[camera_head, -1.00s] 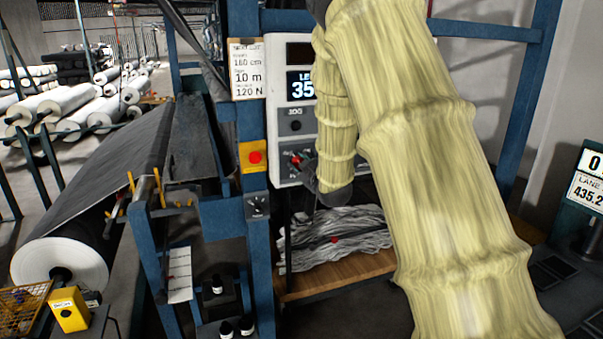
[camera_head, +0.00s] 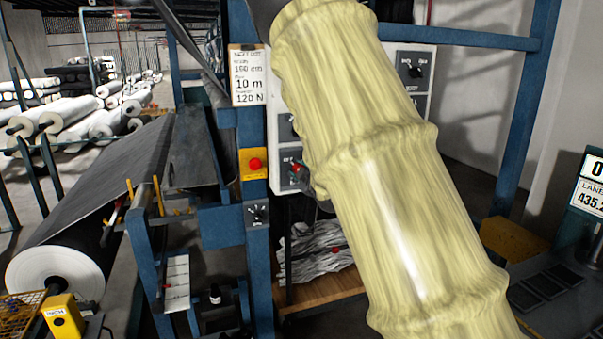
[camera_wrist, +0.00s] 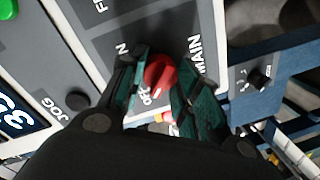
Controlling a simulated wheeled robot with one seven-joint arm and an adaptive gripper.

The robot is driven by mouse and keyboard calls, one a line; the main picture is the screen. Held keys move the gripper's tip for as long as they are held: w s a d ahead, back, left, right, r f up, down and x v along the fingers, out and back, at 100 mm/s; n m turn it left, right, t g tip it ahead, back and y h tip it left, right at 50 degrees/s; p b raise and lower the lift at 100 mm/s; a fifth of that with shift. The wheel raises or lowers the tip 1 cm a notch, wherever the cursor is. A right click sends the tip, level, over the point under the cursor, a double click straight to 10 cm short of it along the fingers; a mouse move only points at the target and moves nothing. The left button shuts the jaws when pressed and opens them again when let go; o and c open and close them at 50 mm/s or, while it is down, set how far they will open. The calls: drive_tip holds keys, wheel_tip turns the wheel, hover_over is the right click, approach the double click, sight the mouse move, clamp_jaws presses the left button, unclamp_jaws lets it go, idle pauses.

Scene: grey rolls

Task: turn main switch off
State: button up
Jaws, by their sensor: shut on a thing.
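The main switch (camera_wrist: 158,73) is a red knob on a dark grey plate lettered MAIN and OFF, at the centre of the wrist view. My gripper (camera_wrist: 158,88) has its two green-padded fingers on either side of the red knob and is shut on it. In the head view the red switch (camera_head: 297,168) shows at the lower left of the control panel (camera_head: 284,155), beside my sleeved arm. My arm covers most of the panel and my gripper there. The knob's exact pointing is hard to tell.
A yellow box with a red button (camera_head: 254,164) sits on the blue post left of the panel. Below it is a small black dial (camera_head: 257,214), also in the wrist view (camera_wrist: 258,82). A JOG button (camera_wrist: 77,100) and a green button (camera_wrist: 8,8) are on the panel.

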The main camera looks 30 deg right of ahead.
drive_tip(key=o, duration=1)
drive_tip(key=shift+s+d+f, duration=0.1)
drive_tip(key=shift+d, duration=0.05)
drive_tip(key=shift+o, duration=0.2)
drive_tip(key=v, duration=1.2)
